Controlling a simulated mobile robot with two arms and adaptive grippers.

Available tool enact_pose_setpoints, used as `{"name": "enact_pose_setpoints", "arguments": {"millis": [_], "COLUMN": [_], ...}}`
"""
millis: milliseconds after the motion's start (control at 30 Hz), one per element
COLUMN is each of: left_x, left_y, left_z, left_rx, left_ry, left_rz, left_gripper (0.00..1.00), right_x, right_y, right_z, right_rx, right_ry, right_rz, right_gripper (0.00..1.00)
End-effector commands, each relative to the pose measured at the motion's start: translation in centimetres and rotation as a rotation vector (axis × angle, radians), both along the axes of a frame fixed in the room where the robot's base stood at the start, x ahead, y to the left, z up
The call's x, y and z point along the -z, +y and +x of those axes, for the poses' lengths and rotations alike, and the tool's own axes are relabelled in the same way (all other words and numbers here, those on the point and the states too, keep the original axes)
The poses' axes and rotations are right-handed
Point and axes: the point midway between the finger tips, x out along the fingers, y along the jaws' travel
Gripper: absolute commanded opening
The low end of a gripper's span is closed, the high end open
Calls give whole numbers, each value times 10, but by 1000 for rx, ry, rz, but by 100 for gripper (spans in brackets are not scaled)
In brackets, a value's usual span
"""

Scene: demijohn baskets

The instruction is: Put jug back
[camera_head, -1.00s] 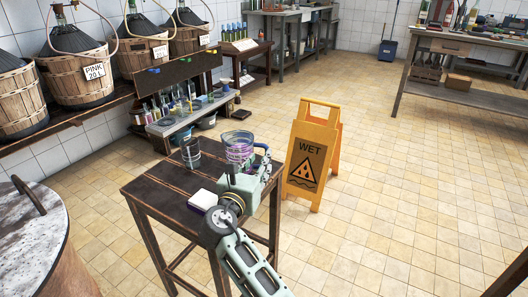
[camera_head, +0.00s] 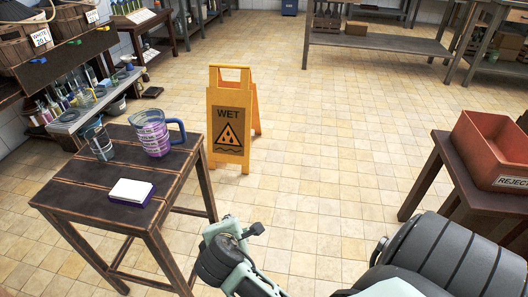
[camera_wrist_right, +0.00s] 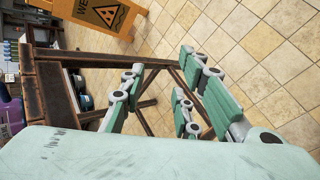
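The jug (camera_head: 152,135) is clear with purple bands and markings and a blue handle on its right. It stands upright on the dark wooden table (camera_head: 75,195) in the head view, at the far right corner. My right gripper (camera_head: 250,230) is low in the head view, right of the table and apart from the jug. Its fingers are spread with nothing between them in the right wrist view (camera_wrist_right: 160,100). A purple thing (camera_wrist_right: 10,115) shows at that view's left edge; I cannot tell whether it is the jug. My left gripper is not in view.
A glass beaker (camera_head: 100,143) stands left of the jug, and a white and purple block (camera_head: 131,191) lies in front. A yellow wet-floor sign (camera_head: 229,125) stands behind the table. A red reject bin (camera_head: 487,150) sits on a table at right. Open tiled floor lies between.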

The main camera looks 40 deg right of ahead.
Motion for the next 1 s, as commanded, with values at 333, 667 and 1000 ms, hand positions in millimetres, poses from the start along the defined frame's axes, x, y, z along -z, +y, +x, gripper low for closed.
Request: {"name": "enact_pose_setpoints", "arguments": {"millis": [333,667,1000], "left_x": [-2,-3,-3], "left_y": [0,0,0], "left_z": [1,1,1], "left_rx": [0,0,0], "left_ry": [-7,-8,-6], "left_rz": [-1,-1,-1], "left_gripper": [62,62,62], "right_x": [37,31,31], "right_y": [34,48,48], "right_z": [-163,-193,-192], "right_rx": [657,814,812], "right_ry": [21,54,53], "right_rz": [821,957,954], "right_gripper": [29,29,29]}}
